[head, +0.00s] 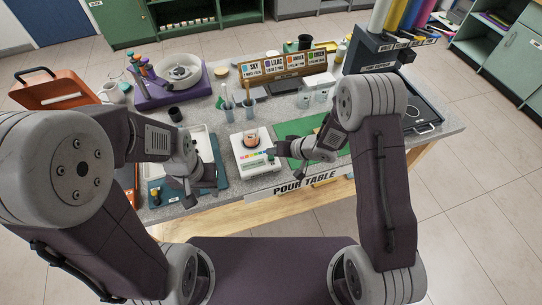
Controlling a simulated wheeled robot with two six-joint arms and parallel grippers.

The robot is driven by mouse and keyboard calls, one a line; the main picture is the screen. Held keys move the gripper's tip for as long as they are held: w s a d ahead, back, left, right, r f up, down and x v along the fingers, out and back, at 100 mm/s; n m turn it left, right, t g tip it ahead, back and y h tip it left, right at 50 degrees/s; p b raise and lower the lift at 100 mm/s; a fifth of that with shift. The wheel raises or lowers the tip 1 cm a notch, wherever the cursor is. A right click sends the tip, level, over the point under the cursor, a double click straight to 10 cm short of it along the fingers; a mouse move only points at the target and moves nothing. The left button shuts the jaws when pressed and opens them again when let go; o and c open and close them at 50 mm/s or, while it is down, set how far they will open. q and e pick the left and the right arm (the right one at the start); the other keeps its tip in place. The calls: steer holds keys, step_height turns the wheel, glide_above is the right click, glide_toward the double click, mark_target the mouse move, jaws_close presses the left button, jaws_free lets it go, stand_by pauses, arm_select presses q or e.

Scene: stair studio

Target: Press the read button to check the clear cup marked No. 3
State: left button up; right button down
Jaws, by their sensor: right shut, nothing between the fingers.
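A white reader (243,163) with a strip of coloured marks along its front stands near the middle front of the table. A small cup with brownish-pink contents (250,137) stands on top of it; any number on the cup is too small to read. My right gripper (273,154) is shut and empty, with its tips at the right front edge of the reader, close to the coloured strip. I cannot tell whether they touch it. The read button is not clearly distinguishable. My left gripper (197,197) hangs over the blue mat at the left; its jaw opening is unclear.
Two clear cups with sticks (229,113) stand behind the reader. A green mat (292,130) lies to its right, partly behind my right arm. A sign board (285,68), a purple stand with a bowl (180,92) and a dark bottle rack (372,58) stand farther back.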

mark_target(273, 158)
steer(key=shift+r+p, duration=2.6)
steer(key=shift+p, duration=0.25)
steer(key=shift+f, duration=0.1)
